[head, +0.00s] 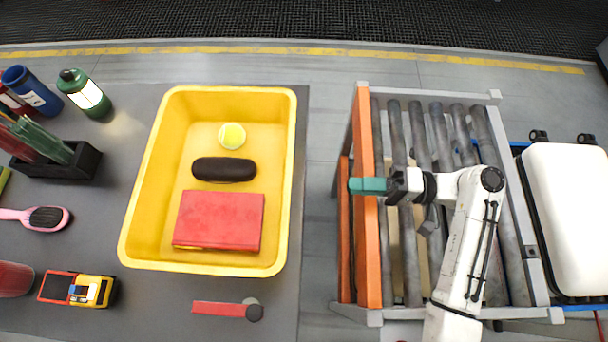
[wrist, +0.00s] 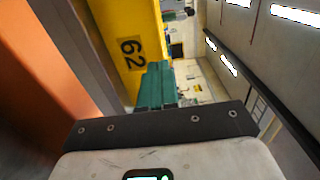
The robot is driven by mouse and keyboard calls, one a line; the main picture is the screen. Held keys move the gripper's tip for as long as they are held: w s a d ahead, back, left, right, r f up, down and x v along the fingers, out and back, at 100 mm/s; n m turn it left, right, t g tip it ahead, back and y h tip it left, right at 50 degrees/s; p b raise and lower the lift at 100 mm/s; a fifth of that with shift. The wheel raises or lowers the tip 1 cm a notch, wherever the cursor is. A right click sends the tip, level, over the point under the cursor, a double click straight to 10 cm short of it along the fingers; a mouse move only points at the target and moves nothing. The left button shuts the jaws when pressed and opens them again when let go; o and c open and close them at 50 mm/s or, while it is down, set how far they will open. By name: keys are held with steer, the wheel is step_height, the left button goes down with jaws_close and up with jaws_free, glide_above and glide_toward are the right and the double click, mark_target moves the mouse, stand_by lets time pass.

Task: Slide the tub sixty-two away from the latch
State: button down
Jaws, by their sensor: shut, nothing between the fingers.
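The yellow tub (head: 285,190) sits on the dark grey table, left of the roller stand. It holds a yellow-green ball, a dark oblong case and a red book. In the wrist view the tub's wall (wrist: 118,22) carries the black number 62. A red bar with a dark round end, perhaps the latch (head: 215,308), lies flat in front of the tub's near wall, apart from it. My gripper (head: 355,186), with teal fingers, is shut and empty. It is over the orange rail, right of the tub and apart from it. Its fingers (wrist: 155,75) point towards the numbered wall.
The roller stand (head: 395,110) has an orange rail (head: 368,250) on its tub side, with a floor gap before the table (head: 170,310). A white case (head: 570,220) stands right. Bottles, a brush and a yellow-red device (head: 92,290) crowd the table's left.

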steer(key=a, duration=1)
steer(key=shift+w+a+b, duration=0.15)
steer(key=shift+a+b, duration=0.15)
steer(key=shift+a, duration=0.1)
